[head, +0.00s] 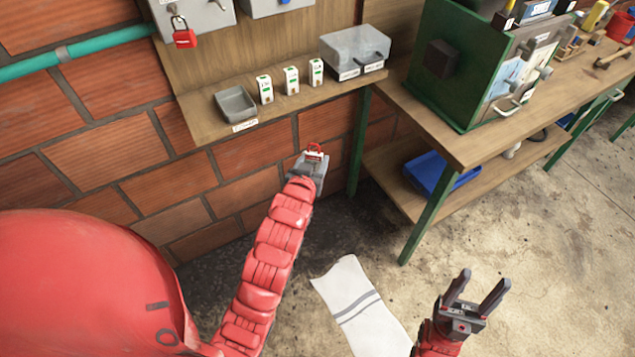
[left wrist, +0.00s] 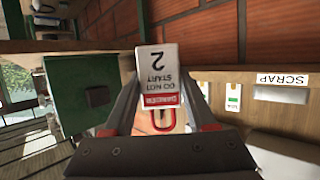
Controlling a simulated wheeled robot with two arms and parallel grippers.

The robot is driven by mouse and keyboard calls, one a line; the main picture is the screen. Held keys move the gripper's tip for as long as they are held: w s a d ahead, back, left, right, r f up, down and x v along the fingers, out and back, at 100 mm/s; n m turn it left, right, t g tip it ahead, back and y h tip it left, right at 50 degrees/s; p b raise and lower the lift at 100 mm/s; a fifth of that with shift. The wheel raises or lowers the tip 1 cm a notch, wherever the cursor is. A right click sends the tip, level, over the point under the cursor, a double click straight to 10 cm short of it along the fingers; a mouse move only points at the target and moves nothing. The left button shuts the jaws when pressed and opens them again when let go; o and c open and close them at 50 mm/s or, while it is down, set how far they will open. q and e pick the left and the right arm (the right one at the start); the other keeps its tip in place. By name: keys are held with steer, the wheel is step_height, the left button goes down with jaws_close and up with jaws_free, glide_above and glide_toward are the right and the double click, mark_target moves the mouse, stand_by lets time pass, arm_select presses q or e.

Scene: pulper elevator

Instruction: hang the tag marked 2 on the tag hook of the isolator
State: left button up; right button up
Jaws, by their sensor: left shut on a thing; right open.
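My left gripper (head: 314,158) is shut on the tag marked 2 and holds it in the air in front of the brick wall, below the wooden shelf. In the left wrist view the tag (left wrist: 159,68) is white with a red danger band and a red loop, and its print appears upside down. In the head view only a bit of red shows at the fingertips. A grey box (head: 205,12) with a red padlock (head: 184,38) hangs at the top left, possibly the isolator; I cannot make out a tag hook. My right gripper (head: 482,283) is open and empty above the floor.
The shelf (head: 210,125) bears a grey tray (head: 236,103), several small white-and-green items (head: 291,80) and a clear-lidded box (head: 355,48). A workbench (head: 455,140) with a green cabinet (head: 450,60) stands right. A teal pipe (head: 100,45) runs along the wall. A striped cloth (head: 355,300) lies below.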

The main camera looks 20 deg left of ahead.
arm_select(q)
steer(key=w+a+r+n+g+y+p, duration=0.1)
steer(key=a+r+n+g+y+p, duration=0.15)
steer(key=a+r, duration=0.45)
steer(key=w+a+r+n+g+y+p, duration=0.1)
steer(key=a+r+n+y, duration=0.25)
steer(key=r, duration=0.85)
steer(key=a+r+n+g+y+p, duration=0.1)
steer(key=a+r+n+y, duration=0.15)
steer(key=a+r, duration=0.5)
steer(key=w+a+p, duration=0.1)
steer(key=w+a, duration=0.4)
steer(key=w, duration=0.1)
steer(key=shift+w+a, duration=0.15)
steer(key=o, duration=1.4)
